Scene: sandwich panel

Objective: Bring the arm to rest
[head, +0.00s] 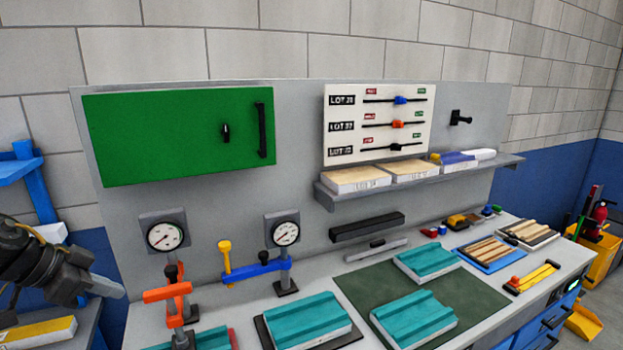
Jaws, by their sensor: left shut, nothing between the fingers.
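My left arm comes in at the left edge of the head view, with its dark wrist in front of the blue rack and left of the workbench. My left gripper (112,289) is shut and empty. Its light fingers point right, near the bench's left end, and I see them touching nothing. My right gripper is not in view.
The workbench (235,315) carries teal panels (308,318), a green mat (365,286) and two gauges (165,236) on stands. An orange clamp (167,293) stands at the bench's left end, nearest my gripper. A green cabinet door (180,135) is on the back panel.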

